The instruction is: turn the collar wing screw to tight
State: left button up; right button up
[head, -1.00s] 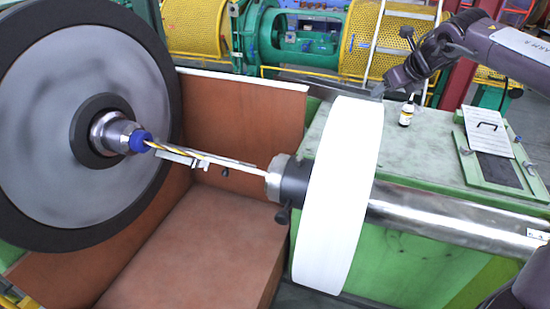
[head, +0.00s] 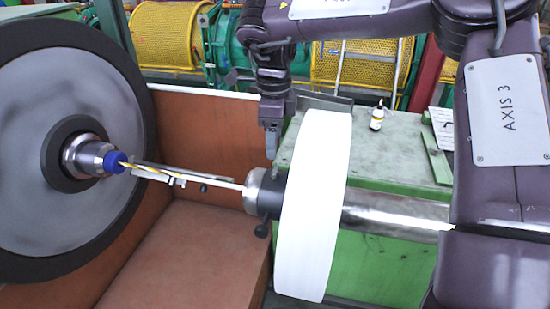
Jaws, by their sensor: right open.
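The dark collar (head: 269,194) sits around the shaft end, against the left side of the white disc. A small dark knob (head: 262,230) hangs below the collar and looks like the wing screw; how tight it is cannot be told. My right gripper (head: 271,148) points down above the collar, just left of the disc's top edge, apart from both. It is open and holds nothing visible; the gap between its fingers is hard to see from this side. My left gripper is not in view.
The large white disc (head: 313,208) stands right of the collar on a steel shaft (head: 395,212). A big grey wheel (head: 50,150) with a blue-tipped hub is at left. Brown panels (head: 225,130) form a trough. A small bottle (head: 377,116) stands on the green bench (head: 385,155).

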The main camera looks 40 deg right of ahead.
aim_at(275, 167)
notch_tip(275, 167, down, 7)
jog(key=shift+d+p, duration=0.15)
jog(key=shift+p, duration=0.75)
jog(key=shift+f, duration=0.3)
jog(key=c, duration=1)
jog(key=shift+f+m+b, duration=0.15)
jog(key=shift+m+b, duration=0.25)
jog(key=shift+b, duration=0.25)
jog(key=shift+m, duration=0.3)
jog(key=shift+r, duration=0.2)
